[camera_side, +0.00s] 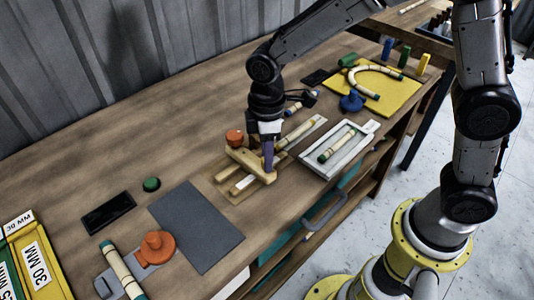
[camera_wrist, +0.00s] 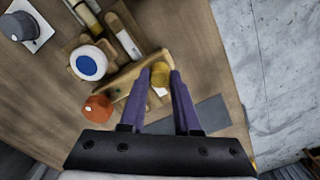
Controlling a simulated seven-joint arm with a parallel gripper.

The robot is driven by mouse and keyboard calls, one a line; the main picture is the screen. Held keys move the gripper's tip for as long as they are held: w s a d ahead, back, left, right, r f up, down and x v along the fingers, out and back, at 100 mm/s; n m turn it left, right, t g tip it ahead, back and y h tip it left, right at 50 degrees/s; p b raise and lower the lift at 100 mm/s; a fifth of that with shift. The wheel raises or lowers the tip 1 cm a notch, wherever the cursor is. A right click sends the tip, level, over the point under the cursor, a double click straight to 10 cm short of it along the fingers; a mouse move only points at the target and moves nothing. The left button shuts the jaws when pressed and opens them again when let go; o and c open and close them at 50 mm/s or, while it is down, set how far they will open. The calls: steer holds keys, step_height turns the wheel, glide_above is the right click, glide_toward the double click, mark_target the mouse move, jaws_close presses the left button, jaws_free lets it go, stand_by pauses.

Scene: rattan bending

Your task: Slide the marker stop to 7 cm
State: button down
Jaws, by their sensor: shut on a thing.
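The marker stop appears to be the pale wooden crossbar (camera_side: 248,164) lying across a wooden measuring jig with a white scale strip (camera_side: 243,184). In the wrist view the crossbar (camera_wrist: 128,77) runs diagonally up to my gripper. My gripper (camera_side: 268,166) points down at the crossbar's near right end in the side view. In the wrist view its purple fingers (camera_wrist: 161,77) are closed around a short yellow knob (camera_wrist: 160,84) at that end. The scale's numbers are too small to read, and the crossbar covers part of the strip.
An orange knob (camera_side: 235,138) stands by the crossbar's far end. A white tray (camera_side: 316,166) with a striped rattan piece lies to the right. A grey mat (camera_side: 197,226) lies left of the jig, bare. A yellow board (camera_side: 393,98) with a curved rattan piece lies at the far right.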

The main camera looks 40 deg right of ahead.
steer(key=shift+a, duration=0.1)
steer(key=shift+a, duration=1.45)
steer(key=c, duration=0.6)
jaws_free()
steer(key=shift+r, duration=0.1)
step_height(320, 180, up, 14)
steer(key=shift+f, duration=0.15)
